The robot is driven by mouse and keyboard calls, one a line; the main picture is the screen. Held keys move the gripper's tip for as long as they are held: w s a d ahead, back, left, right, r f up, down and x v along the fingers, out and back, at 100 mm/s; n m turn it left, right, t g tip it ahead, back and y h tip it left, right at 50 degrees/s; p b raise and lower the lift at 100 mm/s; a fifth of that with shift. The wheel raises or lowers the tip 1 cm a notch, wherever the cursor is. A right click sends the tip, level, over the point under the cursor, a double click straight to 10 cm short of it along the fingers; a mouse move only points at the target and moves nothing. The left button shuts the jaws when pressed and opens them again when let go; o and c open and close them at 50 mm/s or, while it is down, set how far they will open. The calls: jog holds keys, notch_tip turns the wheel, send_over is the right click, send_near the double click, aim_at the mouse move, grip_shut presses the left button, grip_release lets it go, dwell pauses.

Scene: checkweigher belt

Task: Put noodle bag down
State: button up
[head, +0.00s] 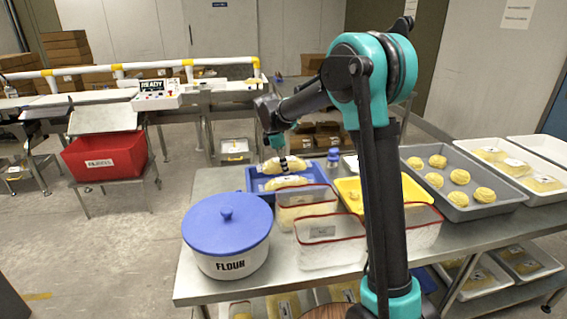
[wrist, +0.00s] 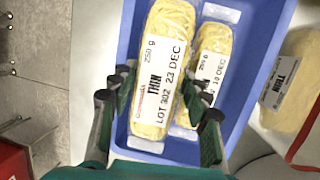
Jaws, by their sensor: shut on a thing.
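My gripper (wrist: 160,84) is shut on a noodle bag (wrist: 168,45), a long yellow pack with a white label reading 250 g, THIN, LOT 302, 23 DEC. One finger is on each long side. The held bag also shows in the head view (head: 272,166), over the back part of the blue tray (head: 321,174). It looks nearer to the wrist camera than a second noodle bag (wrist: 215,45), labelled 14 DEC, which lies in the tray beside it. I cannot tell whether the held bag touches the tray floor.
A flour pot (head: 226,235) with a blue lid and clear red-rimmed bins (head: 330,250) stand in front of the tray. A yellow tray (head: 350,192) is to its right. A grey tray (head: 480,205) holds several noodle nests. The checkweigher (head: 157,94) and a red bin (head: 105,158) are at left.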

jog(key=o, duration=1.4)
jog(key=v, duration=1.3)
jog(key=shift+d+r, duration=0.1)
